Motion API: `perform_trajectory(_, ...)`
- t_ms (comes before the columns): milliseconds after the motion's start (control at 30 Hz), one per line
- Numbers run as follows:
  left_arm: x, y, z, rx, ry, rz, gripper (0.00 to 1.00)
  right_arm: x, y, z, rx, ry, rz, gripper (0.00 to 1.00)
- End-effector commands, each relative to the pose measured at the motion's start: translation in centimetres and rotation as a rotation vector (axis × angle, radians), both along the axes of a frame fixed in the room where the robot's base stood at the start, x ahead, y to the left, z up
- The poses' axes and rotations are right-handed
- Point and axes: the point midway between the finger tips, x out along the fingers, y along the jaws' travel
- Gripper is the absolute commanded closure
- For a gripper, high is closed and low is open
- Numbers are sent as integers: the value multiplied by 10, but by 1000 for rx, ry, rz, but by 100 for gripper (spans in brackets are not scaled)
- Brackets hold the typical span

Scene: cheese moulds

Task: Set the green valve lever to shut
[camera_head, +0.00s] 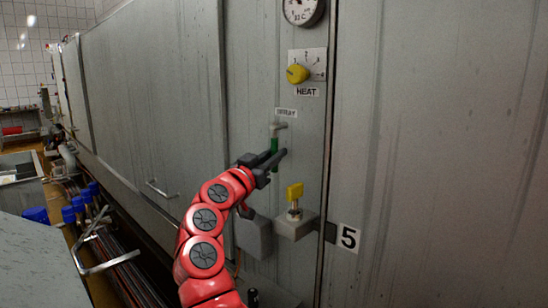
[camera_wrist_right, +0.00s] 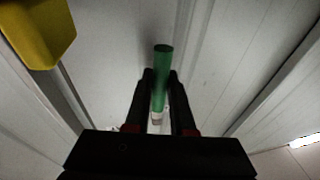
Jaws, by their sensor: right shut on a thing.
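The green valve lever (camera_head: 274,144) is on the grey metal panel, below a small label that seems to read "WHEY". It hangs roughly upright from a pale fitting (camera_head: 277,127). My right gripper (camera_head: 272,158) reaches it from the lower left and is shut on it. In the right wrist view the lever (camera_wrist_right: 161,80) lies between the two dark fingers (camera_wrist_right: 161,98), with its free end sticking out past them. The part of the lever behind the fingers is partly hidden in the head view. My left gripper is not in view.
A yellow knob (camera_head: 297,73) marked "HEAT" and a round gauge (camera_head: 302,10) are above the lever. The panel at right is clear.

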Motion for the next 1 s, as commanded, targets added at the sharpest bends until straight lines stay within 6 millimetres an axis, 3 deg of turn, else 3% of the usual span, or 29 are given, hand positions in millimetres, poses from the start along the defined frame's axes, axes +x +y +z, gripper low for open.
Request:
perform_trajectory(200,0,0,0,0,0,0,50,0,1,2,-1,-3,3,100)
perform_trajectory(233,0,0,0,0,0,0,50,0,1,2,-1,-3,3,73)
perform_trajectory(367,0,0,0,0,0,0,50,0,1,1,-1,-2,2,49)
perform_trajectory(767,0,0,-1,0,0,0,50,-5,4,-1,0,-1,2,48)
perform_trajectory(1000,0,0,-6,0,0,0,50,-42,31,-12,-1,-2,7,48)
